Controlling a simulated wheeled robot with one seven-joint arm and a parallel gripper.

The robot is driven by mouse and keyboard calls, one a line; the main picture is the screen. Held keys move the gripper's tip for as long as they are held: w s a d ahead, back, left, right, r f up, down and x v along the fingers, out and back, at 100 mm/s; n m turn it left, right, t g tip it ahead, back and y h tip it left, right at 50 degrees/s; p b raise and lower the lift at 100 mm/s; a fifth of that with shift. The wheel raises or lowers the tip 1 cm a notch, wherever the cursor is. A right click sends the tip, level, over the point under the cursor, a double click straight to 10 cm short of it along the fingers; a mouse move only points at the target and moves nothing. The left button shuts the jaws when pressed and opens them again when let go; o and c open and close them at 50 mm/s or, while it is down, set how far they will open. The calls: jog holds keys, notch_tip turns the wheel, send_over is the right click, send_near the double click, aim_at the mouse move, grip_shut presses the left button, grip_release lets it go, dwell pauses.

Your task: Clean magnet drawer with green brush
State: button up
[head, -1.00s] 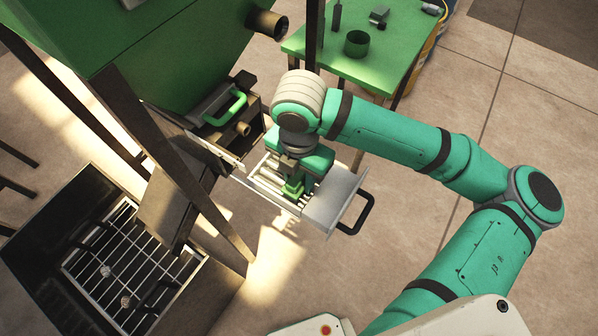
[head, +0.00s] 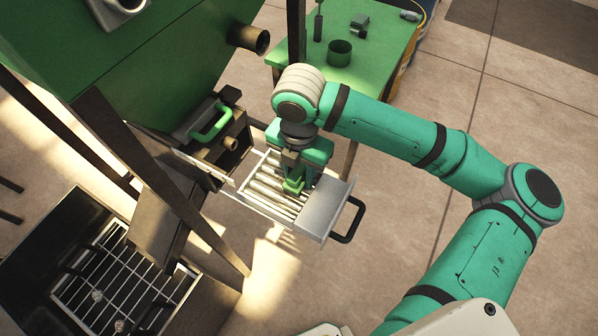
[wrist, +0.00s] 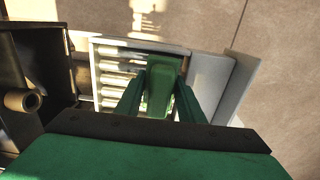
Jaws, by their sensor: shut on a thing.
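The magnet drawer (head: 324,209) is pulled out from the machine; it has a pale metal front plate, a dark handle (head: 349,221) and several silver bars (head: 265,188) across its inside. My gripper (head: 294,178) is over the drawer and shut on the green brush (head: 293,187). In the wrist view the green brush (wrist: 161,84) sits between my two fingers, above the bars near the front plate. The brush's lower end is hidden, so I cannot tell whether it touches the bars.
A second drawer with a green handle (head: 211,122) is in the machine at left. A dark bin with a grate (head: 122,285) is at lower left. Floor at right is clear.

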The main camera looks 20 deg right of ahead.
aim_at(290, 189)
jog(key=shift+f, duration=0.55)
dwell(0.4)
jog(key=shift+s+a+f, duration=0.1)
jog(key=shift+s+a, duration=0.65)
jog(key=shift+a, duration=0.2)
jog(key=shift+s+a+f, duration=0.1)
jog(key=shift+s+a, duration=0.65)
jog(key=shift+a, duration=0.15)
jog(key=shift+r, duration=0.1)
jog(key=shift+r, duration=0.75)
jog(key=shift+w+d, duration=0.15)
jog(key=shift+w+d+f, duration=0.1)
jog(key=shift+w+d, duration=0.6)
jog(key=shift+d, duration=0.15)
jog(key=shift+w+d, duration=0.65)
jog(key=shift+d, duration=0.2)
